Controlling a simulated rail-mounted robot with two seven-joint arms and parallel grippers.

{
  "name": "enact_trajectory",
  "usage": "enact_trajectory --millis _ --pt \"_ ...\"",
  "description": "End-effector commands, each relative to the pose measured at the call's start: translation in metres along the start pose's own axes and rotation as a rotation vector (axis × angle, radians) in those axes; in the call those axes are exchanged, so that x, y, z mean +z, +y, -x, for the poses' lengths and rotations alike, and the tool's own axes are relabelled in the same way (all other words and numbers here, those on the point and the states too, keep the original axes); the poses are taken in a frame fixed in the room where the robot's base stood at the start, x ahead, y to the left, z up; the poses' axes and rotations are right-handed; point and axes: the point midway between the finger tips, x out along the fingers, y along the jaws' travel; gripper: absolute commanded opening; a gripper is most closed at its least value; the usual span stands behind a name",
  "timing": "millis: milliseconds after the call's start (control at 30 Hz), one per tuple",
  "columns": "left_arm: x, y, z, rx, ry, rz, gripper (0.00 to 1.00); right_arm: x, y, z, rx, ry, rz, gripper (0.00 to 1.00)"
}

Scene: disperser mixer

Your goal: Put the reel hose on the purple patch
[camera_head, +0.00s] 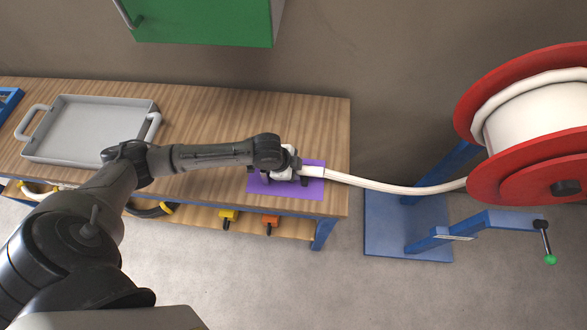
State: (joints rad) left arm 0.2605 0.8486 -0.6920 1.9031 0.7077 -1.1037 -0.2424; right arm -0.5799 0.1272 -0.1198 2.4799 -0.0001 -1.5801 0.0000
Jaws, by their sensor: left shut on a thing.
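The reel hose (395,188) is a white hose that runs from the red reel (520,180) on the right to the workbench. Its end lies over the purple patch (314,191) at the right end of the wooden workbench (225,125). My left gripper (298,172) is over the patch and shut on the hose end. The fingers and arm hide part of the patch. Whether the hose touches the patch cannot be told. My right gripper is not in view.
A grey tray (85,153) stands on the left of the bench. A green cabinet (205,22) hangs above. The reel's blue stand (385,235) is right of the bench, with a crank (546,240). Tools with yellow and orange parts are on the lower shelf.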

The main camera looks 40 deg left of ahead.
Motion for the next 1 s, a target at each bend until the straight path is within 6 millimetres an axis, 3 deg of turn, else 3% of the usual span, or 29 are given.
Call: enact_trajectory --millis 333,367,600,867,1000 --pt "0.0 0.0 -0.002 -0.001 0.001 0.0 0.0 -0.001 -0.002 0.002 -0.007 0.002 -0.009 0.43" --pt "0.001 0.0 -0.002 -0.001 0.0 0.0 0.37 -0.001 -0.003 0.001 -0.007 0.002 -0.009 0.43" --pt "0.001 0.001 -0.002 0.0 0.0 -0.001 0.59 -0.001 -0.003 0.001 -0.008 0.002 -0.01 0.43" --pt "0.0 0.0 -0.001 -0.001 0.001 -0.001 0.59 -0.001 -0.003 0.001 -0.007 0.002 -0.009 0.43" --pt "-0.001 -0.001 0.012 -0.001 0.001 -0.002 0.59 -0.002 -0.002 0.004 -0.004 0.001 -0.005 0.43"
